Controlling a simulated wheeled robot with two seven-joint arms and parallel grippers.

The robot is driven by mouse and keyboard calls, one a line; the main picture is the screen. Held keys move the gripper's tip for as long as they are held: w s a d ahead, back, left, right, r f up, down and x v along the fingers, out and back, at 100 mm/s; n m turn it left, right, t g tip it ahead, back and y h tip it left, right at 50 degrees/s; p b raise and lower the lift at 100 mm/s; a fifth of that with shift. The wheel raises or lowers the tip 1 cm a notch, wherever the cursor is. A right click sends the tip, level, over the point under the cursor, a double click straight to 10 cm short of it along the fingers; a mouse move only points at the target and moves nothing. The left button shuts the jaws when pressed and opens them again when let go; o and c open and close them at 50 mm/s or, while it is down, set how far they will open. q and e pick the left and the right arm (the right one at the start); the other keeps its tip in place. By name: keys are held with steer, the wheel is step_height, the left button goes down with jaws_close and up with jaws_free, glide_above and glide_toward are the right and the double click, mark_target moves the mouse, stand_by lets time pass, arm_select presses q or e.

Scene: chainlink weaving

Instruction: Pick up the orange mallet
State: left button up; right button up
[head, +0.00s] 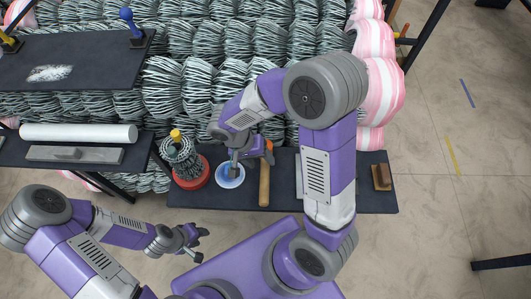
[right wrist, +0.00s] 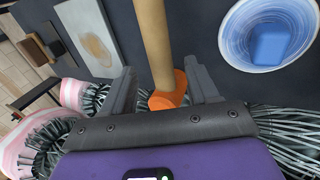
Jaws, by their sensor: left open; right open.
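The orange mallet has a tan wooden handle (head: 264,184) and an orange head, and lies on the dark bench shelf. In the head view its head is largely hidden by my right gripper (head: 250,152). In the right wrist view the mallet's orange head (right wrist: 169,91) shows between the two open fingers of my right gripper (right wrist: 162,88), with the handle running up and away. The fingers stand on either side of the head; I cannot tell whether they touch it. My left gripper (head: 190,242) is open and empty, over the floor in front of the shelf.
A white and blue bowl (head: 230,182) stands left of the mallet; the right wrist view shows a blue block (right wrist: 271,46) in it. A red round container (head: 191,180) holds wires. A wooden block (head: 381,177) is at the shelf's right end. Wire coils fill the back.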

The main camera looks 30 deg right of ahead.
mark_target(263, 164)
steer(key=b+x, duration=0.1)
steer(key=x, duration=0.3)
steer(key=shift+w+d+f+b, duration=0.1)
steer(key=shift+f+b, duration=0.2)
steer(key=shift+b, duration=0.1)
steer(key=shift+r, duration=0.1)
jaws_close()
